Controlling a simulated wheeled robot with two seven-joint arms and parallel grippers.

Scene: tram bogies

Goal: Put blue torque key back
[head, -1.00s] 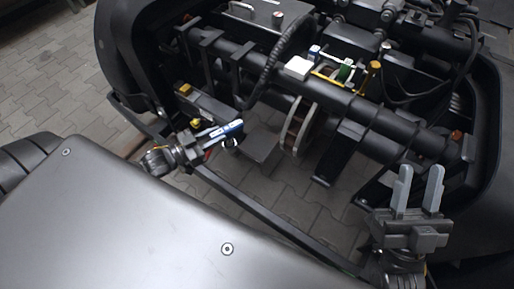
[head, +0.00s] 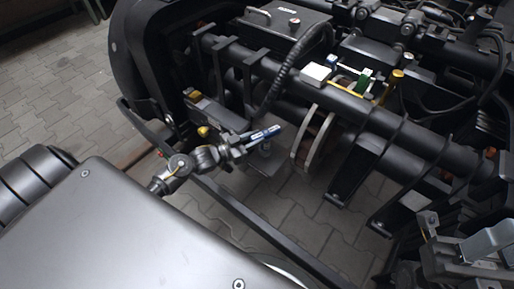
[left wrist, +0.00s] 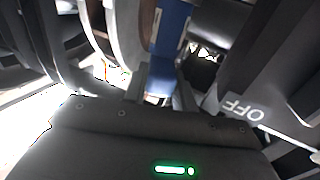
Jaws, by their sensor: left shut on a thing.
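My left gripper (head: 246,142) is shut on the blue torque key (head: 266,132), a blue bar with pale markings that sticks out to the right of the fingers. In the left wrist view the blue key (left wrist: 171,32) stands between the two fingers (left wrist: 160,88). Behind the main tube, a small yellow-edged holder (head: 349,87) carries a green piece (head: 364,81) and other small coloured parts. My right gripper (head: 488,246) is at the right edge, partly cut off, and its opening is unclear.
The dark bogie frame with its long tube (head: 365,112) and a black ribbed hose (head: 289,66) fills the space ahead. A white block (head: 316,72) sits on the tube. A brake disc (head: 313,140) hangs below. Paved floor (head: 60,85) is clear at left.

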